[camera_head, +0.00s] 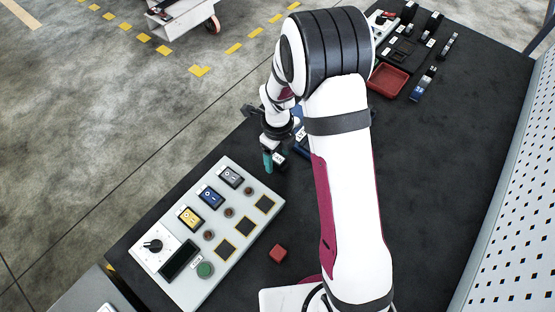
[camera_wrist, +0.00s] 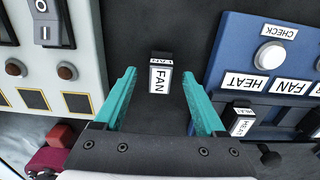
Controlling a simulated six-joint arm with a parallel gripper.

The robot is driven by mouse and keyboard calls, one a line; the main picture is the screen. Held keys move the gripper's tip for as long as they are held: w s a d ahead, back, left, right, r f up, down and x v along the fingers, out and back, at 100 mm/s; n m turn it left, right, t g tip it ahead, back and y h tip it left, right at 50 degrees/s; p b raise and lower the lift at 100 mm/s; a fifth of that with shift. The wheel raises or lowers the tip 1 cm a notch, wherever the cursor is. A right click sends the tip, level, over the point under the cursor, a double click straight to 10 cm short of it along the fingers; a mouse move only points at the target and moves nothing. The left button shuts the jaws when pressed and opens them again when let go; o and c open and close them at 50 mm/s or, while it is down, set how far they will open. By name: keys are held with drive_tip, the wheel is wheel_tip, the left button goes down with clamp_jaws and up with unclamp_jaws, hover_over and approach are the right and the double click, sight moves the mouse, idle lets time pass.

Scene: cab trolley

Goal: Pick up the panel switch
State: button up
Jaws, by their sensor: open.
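A small dark panel switch with a white FAN label (camera_wrist: 160,78) lies on the black table in the wrist view, between the two teal fingers of my gripper (camera_wrist: 160,74). The fingers are apart, with a gap on each side of the switch. In the head view the switch (camera_head: 280,158) shows beside the teal finger of my gripper (camera_head: 268,160), partly hidden by it. The grey control panel (camera_head: 188,270) holds several rocker switches and empty yellow-outlined slots. It also shows at the left of the wrist view (camera_wrist: 88,62).
A blue box (camera_wrist: 232,58) with CHECK, HEAT and FAN labels stands right of the gripper, holding a HEAT switch (camera_wrist: 241,122). A red block (camera_head: 278,253) lies near the panel. A red tray (camera_head: 406,69) and several dark parts are at the far end.

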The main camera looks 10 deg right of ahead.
sight(281, 159)
drive_tip(key=shift+f, duration=0.3)
clamp_jaws()
drive_tip(key=shift+r, duration=0.15)
drive_tip(key=shift+r, duration=0.3)
drive_tip(key=r, duration=0.2)
drive_tip(key=d+r, duration=0.1)
drive_tip(key=r, duration=0.1)
drive_tip(key=shift+s, duration=0.15)
drive_tip(key=s+d+r, duration=0.4)
drive_tip(key=d+r, duration=0.4)
drive_tip(key=d, duration=0.1)
drive_tip(key=shift+d, duration=0.4)
